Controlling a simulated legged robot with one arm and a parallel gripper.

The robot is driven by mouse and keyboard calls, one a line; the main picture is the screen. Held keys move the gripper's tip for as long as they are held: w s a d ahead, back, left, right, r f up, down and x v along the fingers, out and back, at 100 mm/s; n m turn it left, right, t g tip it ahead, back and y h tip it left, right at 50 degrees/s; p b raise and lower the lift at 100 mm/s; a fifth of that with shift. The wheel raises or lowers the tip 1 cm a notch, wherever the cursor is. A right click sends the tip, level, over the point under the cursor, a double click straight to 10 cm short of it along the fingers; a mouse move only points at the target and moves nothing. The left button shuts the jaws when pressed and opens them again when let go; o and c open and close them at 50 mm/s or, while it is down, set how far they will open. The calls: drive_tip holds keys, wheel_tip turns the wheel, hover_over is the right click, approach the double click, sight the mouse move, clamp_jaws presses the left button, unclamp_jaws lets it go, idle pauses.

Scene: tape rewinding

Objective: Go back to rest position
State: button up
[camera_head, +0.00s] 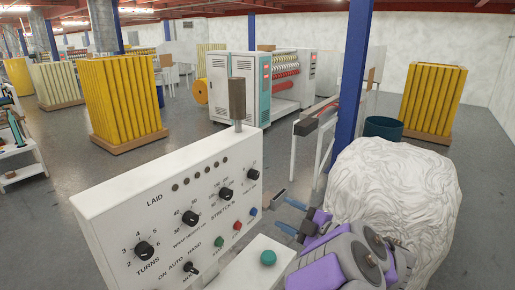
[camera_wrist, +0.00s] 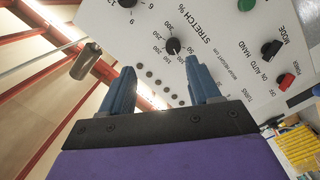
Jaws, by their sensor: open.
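My gripper (camera_head: 283,212) is just in front of the right end of a white control panel (camera_head: 100,215). It is open and empty, with its two blue fingers apart, as the wrist view also shows (camera_wrist: 159,72). The panel carries black knobs, among them the turns knob (camera_head: 145,251) and the stretch knob (camera_head: 225,195). A green button (camera_head: 219,242), a red button (camera_head: 237,225) and a blue button (camera_head: 252,211) run along its lower right. In the wrist view the panel face is rotated, and the stretch knob (camera_wrist: 172,46) shows between the fingers.
A large white wrapped bundle (camera_head: 390,190) stands close at the right of my arm. A blue post (camera_head: 350,90) rises behind it. A larger green button (camera_head: 268,257) sits on a white box below the panel. Yellow stacks (camera_head: 122,95) and open grey floor lie beyond.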

drive_tip(key=w+d+r+m+t+h, duration=0.1)
drive_tip(key=d+r+m+t+h, duration=0.1)
drive_tip(key=d+r+m+h, duration=0.3)
drive_tip(key=w+d+r+m+t+h, duration=0.1)
drive_tip(key=d+m+t+h, duration=0.15)
drive_tip(key=d+h, duration=0.4)
drive_tip(key=s+d+f+m+g+h, duration=0.3)
drive_tip(key=s+d+m+g+h, duration=0.2)
drive_tip(key=s+d+m+h, duration=0.35)
drive_tip(key=s+a+f+m+g+y, duration=0.1)
drive_tip(key=s+a+f+g+y, duration=0.1)
drive_tip(key=s, duration=0.9)
drive_tip(key=s+a+f+m+g+y, duration=0.1)
drive_tip(key=s+a+f+g+y, duration=0.2)
drive_tip(key=s, duration=0.9)
drive_tip(key=s+a+f+m+g+y, duration=0.2)
drive_tip(key=s+a+f+g, duration=0.3)
drive_tip(key=s+a+g, duration=0.3)
drive_tip(key=s+a, duration=0.3)
drive_tip(key=shift+s+a+f, duration=0.15)
drive_tip(key=shift+s+a, duration=0.05)
drive_tip(key=shift+a, duration=0.2)
drive_tip(key=shift+g, duration=0.25)
